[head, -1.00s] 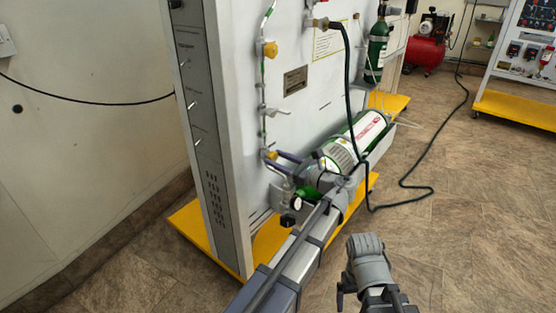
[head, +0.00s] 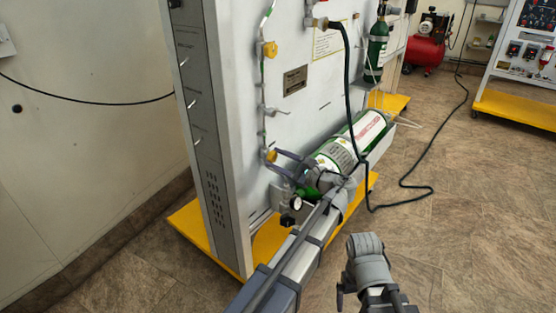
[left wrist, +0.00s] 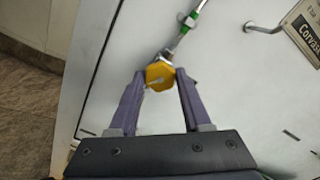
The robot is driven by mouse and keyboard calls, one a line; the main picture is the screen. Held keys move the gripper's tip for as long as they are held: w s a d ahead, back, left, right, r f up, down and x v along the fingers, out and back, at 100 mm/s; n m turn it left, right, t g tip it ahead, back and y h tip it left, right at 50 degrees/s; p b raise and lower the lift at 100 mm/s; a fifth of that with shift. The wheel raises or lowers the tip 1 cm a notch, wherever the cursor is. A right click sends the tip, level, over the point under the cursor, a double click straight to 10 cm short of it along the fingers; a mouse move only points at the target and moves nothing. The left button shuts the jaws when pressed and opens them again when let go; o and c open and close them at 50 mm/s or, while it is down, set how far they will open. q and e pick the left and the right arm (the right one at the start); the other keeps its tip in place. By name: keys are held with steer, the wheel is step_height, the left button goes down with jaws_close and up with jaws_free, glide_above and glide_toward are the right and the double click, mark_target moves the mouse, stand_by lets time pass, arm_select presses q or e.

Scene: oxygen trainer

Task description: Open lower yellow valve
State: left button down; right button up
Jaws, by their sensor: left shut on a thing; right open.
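The lower yellow valve (head: 271,156) is a small knob on the thin vertical pipe of the white panel. It also shows in the left wrist view (left wrist: 160,75), as a yellow faceted knob. My left gripper (head: 277,156) is at it, with one purple finger on each side; the left wrist view shows the fingertips (left wrist: 159,74) closed against the knob's sides. A second yellow valve (head: 270,49) sits higher on the same pipe. My right gripper (head: 342,294) is low in the head view, away from the panel, and its fingers show poorly.
A green and white cylinder (head: 350,140) lies beside my left arm. A pressure gauge (head: 296,203) is below the lower valve. A black hose (head: 348,90) hangs down the panel to the floor. The yellow base (head: 190,222) juts out underneath.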

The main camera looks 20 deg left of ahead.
stand_by(0.3)
arm_select(q)
steer(key=shift+c, duration=1.8)
jaws_free()
steer(key=shift+s+d, duration=0.1)
steer(key=shift+d, duration=0.05)
